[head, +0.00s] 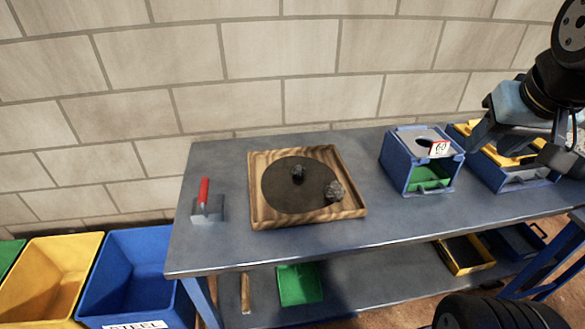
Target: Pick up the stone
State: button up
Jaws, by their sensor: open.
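Two stones lie in a wooden tray (259,215) on the blue-grey workbench. One is a small dark stone (298,174) near the middle of the tray's dark round area. The other is a larger, lighter grey stone (335,191) near the tray's right side. My gripper (522,155) is at the far right of the head view, above the right end of the bench. It is open and well apart from both stones. My arm partly hides the things behind it.
Blue (125,265) and yellow (50,275) bins stand left of the bench. A block wall is behind.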

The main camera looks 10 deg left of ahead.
aim_at(298, 171)
jog(key=z, duration=0.05)
jog(key=i, duration=0.15)
jog(key=u, duration=2.6)
jog(key=k, duration=1)
jog(key=z, duration=1.1)
jog(key=i, duration=1)
jog(key=z, duration=0.1)
